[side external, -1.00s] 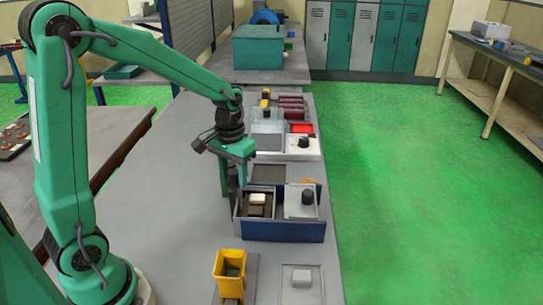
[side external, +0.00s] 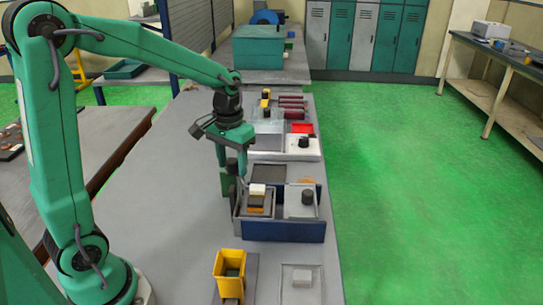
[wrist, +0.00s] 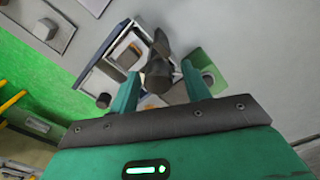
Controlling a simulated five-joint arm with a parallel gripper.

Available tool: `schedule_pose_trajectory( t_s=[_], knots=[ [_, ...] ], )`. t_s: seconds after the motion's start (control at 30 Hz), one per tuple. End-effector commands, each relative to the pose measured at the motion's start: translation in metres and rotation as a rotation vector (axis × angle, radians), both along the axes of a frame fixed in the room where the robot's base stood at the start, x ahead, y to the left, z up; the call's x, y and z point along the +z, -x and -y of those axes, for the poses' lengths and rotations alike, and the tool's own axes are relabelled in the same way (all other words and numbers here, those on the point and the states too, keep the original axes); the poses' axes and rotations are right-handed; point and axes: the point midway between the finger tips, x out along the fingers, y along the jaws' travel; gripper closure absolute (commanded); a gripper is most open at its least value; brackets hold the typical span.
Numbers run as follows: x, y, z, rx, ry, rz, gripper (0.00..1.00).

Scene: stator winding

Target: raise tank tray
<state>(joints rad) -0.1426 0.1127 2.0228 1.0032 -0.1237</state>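The blue tank (side external: 284,232) stands on the bench with two top compartments. The tray (side external: 255,199) is at its left compartment, carrying a white block on top with dark and orange parts below. The tray's underside is hidden.
The right compartment holds a pale lid with a black knob (side external: 308,196). A yellow bin (side external: 230,268) and a pale block on a plate (side external: 301,277) stand in front. Behind are a white unit with a knob (side external: 303,143) and red-handled tools. The bench to the left is clear.

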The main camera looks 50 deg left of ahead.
Motion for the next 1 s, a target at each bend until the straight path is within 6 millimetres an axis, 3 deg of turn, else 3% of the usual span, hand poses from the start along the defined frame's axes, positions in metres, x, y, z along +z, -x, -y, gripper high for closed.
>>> schedule_pose_trajectory(
  t_s=[0.43, 1.0],
  knots=[
    [0.003, 0.000, 0.001, -0.003, 0.001, -0.002, 0.51],
    [0.034, 0.000, 0.002, -0.004, 0.000, -0.001, 0.51]
  ],
)
